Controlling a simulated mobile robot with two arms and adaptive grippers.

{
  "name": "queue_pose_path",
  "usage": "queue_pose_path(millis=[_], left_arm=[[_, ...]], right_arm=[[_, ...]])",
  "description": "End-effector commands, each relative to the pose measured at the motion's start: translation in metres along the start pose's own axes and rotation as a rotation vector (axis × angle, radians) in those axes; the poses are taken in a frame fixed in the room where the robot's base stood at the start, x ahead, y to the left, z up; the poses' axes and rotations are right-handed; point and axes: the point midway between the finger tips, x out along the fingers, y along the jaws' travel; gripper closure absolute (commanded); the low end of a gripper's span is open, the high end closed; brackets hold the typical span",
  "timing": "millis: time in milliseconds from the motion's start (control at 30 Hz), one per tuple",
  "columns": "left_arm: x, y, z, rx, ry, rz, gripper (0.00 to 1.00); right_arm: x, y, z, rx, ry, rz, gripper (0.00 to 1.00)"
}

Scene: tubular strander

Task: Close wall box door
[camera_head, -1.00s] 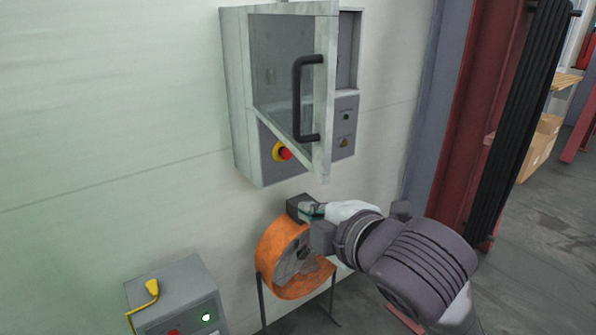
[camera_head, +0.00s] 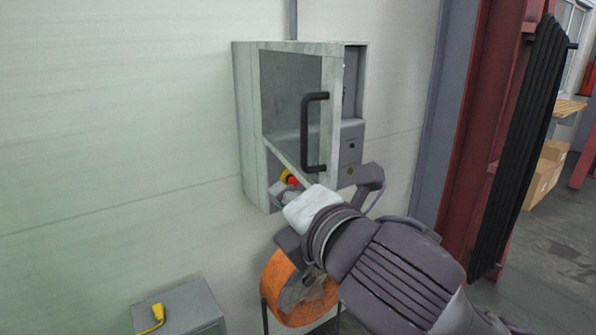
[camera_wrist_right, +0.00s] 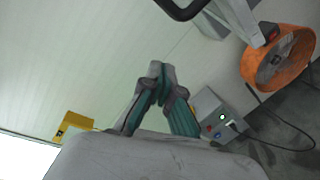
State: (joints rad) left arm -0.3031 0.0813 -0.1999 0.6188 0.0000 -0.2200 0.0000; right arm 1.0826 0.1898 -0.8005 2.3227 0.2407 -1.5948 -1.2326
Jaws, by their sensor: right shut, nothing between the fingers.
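The grey wall box (camera_head: 252,120) hangs on the pale wall in the head view. Its glazed door (camera_head: 288,95) stands partly open, hinged at the left, leaving the right part of the front uncovered. A black bar handle (camera_head: 307,130) is on the door's free side and also shows at the top of the wrist view (camera_wrist_right: 183,10). My right gripper (camera_head: 279,190) is by the door's lower edge, below the handle; I cannot tell whether it touches the door. In the wrist view its fingers (camera_wrist_right: 161,70) are together and empty. My left gripper is out of view.
A grey control box (camera_head: 190,308) with a yellow part is lower left. A red column (camera_head: 480,130) rises at right.

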Motion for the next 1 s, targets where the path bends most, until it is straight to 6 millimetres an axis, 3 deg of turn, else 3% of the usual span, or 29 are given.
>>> queue_pose_path(millis=[167,433,1000], left_arm=[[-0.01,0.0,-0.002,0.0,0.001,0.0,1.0],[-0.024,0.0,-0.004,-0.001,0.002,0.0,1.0],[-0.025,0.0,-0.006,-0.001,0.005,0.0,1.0]], right_arm=[[0.038,0.001,0.0,0.002,0.001,-0.003,1.0],[0.025,0.001,0.034,0.001,-0.001,0.0,1.0],[0.022,-0.001,0.04,-0.001,0.005,0.004,1.0]])
